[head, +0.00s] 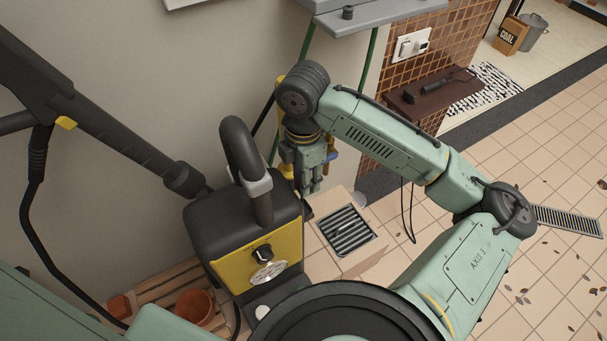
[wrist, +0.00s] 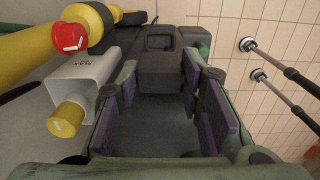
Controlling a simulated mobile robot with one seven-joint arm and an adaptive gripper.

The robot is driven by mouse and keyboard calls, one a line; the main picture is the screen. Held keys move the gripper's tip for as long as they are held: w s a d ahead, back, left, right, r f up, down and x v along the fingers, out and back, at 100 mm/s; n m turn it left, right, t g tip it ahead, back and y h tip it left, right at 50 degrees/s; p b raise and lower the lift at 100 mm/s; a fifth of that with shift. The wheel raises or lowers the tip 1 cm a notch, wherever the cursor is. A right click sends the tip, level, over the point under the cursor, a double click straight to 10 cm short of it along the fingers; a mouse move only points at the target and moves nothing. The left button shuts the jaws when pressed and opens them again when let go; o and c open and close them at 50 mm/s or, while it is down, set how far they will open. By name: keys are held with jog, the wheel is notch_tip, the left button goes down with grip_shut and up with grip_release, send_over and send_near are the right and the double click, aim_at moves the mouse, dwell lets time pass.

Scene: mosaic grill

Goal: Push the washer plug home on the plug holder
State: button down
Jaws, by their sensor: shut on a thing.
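My gripper (head: 314,178) points down behind the right side of the washer (head: 250,230), close to the wall. In the wrist view its padded fingers (wrist: 162,95) stand on both sides of a dark grey block (wrist: 155,78), which I take for the washer plug. My gripper is shut on it. Beyond it is a dark part with a square recess (wrist: 160,43), possibly the plug holder. I cannot tell how far the plug is seated; the contact is hidden. In the head view the plug is too small and covered to make out.
A yellow pipe with a red cap (wrist: 69,38) and a white box (wrist: 85,80) with a yellow end are close left of my fingers. A grated drain (head: 347,232) lies right of the washer. A wall socket (head: 411,45) and brown shelf (head: 440,92) are farther back.

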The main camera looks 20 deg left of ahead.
jog(key=shift+f+b, duration=1.55)
jog(key=shift+f, duration=0.85)
jog(key=shift+f+b, duration=0.95)
jog(key=shift+f, duration=0.55)
jog(key=c, duration=1)
grip_release()
jog(key=shift+r, duration=0.1)
notch_tip(320, 180, up, 12)
jog(key=shift+f, duration=0.1)
